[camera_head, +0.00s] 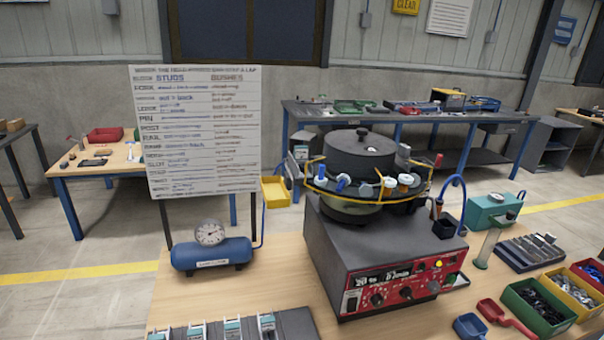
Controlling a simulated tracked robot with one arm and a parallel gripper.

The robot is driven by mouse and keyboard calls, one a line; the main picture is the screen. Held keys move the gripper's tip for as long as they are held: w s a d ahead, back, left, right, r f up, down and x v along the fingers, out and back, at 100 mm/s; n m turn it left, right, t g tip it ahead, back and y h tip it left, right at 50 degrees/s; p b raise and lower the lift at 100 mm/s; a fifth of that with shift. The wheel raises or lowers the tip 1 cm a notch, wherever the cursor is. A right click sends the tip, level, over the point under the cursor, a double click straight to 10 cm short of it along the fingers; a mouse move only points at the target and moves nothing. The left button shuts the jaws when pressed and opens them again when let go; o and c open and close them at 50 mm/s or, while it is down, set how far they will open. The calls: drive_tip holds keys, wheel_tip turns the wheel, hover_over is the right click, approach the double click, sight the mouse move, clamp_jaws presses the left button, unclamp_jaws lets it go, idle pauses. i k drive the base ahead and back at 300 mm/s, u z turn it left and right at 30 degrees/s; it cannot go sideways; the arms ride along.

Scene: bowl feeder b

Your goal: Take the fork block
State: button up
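No part of my gripper shows in the head view. I cannot tell which item is the fork block. A dark rack (290,326) at the bottom edge holds several pale grey and teal blocks, cut off by the frame. A dark tray (514,258) at the right holds several small metal pieces, too small to identify. Between them stands the bowl feeder (362,153), a dark round bowl with a yellow rail and blue and white fittings, on a grey box with a red control panel (402,284).
A blue air tank (212,256) with a gauge stands left of the feeder, before a whiteboard (195,130). Bare wooden tabletop (270,280) lies between tank and feeder.

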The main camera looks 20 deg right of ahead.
sight(297, 162)
drive_tip(key=k, duration=1.05)
drive_tip(key=z, duration=0.35)
drive_tip(key=i, duration=0.75)
drive_tip(key=z, duration=0.5)
drive_tip(key=i, duration=1.35)
drive_tip(key=u, duration=0.55)
drive_tip(key=i, duration=0.5)
drive_tip(key=u, duration=0.3)
